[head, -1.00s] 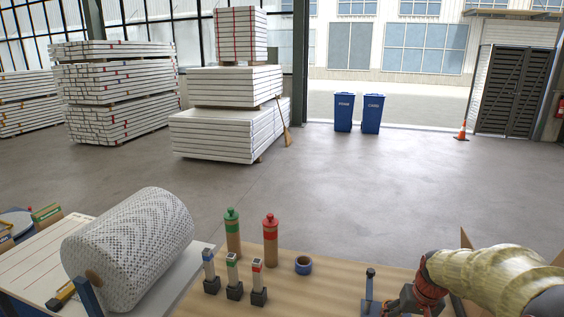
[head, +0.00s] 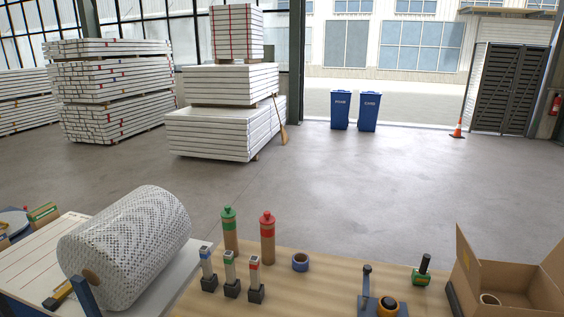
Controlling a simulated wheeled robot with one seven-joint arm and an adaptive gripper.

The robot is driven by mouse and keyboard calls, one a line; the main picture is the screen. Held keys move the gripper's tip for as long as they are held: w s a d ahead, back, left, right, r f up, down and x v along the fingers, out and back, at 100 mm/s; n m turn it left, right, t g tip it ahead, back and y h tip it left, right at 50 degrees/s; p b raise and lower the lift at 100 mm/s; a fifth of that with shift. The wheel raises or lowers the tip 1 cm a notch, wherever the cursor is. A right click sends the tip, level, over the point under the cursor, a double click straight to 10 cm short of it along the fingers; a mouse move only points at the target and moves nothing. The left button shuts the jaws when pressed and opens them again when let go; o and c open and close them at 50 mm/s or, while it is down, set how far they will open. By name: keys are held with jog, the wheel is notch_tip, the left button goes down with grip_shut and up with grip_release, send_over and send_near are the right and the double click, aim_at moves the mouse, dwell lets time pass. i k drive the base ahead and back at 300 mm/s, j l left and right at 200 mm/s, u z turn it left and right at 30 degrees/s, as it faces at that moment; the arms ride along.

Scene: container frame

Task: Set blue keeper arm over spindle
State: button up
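A black and orange-yellow round piece (head: 388,306) sits on the right of this base, cut by the bottom edge of the picture. My gripper is not in view.
An open cardboard box (head: 507,281) stands at the right, with a green and black tool (head: 422,271) to its left. A blue tape roll (head: 300,262), several small posts and two capped tubes stand mid-bench. A large wrap roll (head: 128,248) lies at the left, beside a blue post (head: 84,296).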

aim_at(368, 270)
jog(key=i+j+z, duration=0.1)
jog(key=j+z, duration=0.2)
jog(key=z, duration=0.15)
jog(key=j+z, duration=0.3)
jog(key=z, duration=0.15)
